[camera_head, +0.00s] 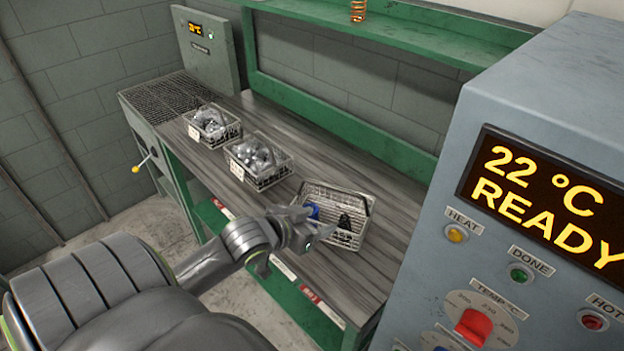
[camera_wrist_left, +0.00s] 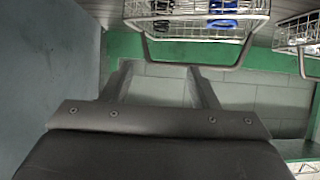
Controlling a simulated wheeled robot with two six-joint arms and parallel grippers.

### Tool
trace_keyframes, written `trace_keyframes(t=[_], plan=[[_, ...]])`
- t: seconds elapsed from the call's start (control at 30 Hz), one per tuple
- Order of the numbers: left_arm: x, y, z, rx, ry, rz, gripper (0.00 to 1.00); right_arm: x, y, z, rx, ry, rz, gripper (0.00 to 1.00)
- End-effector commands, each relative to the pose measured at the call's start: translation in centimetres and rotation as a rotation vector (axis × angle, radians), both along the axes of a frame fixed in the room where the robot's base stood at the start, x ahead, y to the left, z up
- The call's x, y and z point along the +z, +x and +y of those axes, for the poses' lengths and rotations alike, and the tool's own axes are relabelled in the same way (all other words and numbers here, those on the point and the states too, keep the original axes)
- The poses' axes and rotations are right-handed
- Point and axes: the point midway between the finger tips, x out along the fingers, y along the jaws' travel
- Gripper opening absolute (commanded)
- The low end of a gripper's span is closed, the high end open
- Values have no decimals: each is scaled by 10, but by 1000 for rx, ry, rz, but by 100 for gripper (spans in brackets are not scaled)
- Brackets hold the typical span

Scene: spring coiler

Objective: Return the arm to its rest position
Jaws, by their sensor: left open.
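My left arm comes in from the lower left of the head view. Its gripper (camera_head: 303,228) is over the front side of the workbench, by the nearest wire basket (camera_head: 363,205). In the left wrist view the two fingers of this gripper (camera_wrist_left: 158,82) stand apart with nothing between them. The same basket (camera_wrist_left: 247,35) shows beyond the fingertips at the top of that view. In the head view the arm and gripper hide part of the bench edge. My right gripper is in neither view.
Two more wire baskets (camera_head: 262,182) (camera_head: 214,143) with grey contents stand along the wooden bench (camera_head: 185,145). A big grey machine (camera_head: 475,120) reading "22 °C READY" fills the right. A copper spring (camera_head: 357,10) stands on the green shelf (camera_head: 410,38). Open floor (camera_head: 135,210) lies left of the bench.

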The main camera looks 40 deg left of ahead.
Motion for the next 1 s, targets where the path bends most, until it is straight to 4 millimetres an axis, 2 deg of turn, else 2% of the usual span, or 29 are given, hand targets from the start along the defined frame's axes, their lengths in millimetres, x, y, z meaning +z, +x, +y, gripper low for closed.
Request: trace_keyframes(t=[0.17, 0.77, 0.87, 0.97, 1.0], plan=[[5, -9, 0, -1, 0, 0, 54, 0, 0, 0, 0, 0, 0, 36], [3, -11, 0, 3, 0, 7, 54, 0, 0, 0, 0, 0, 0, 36], [-10, -24, -2, 23, 13, 59, 54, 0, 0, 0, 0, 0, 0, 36], [-37, -53, -5, 65, 45, 175, 54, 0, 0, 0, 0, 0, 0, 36], [-48, -68, -7, 83, 60, 233, 54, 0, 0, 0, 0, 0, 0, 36]])
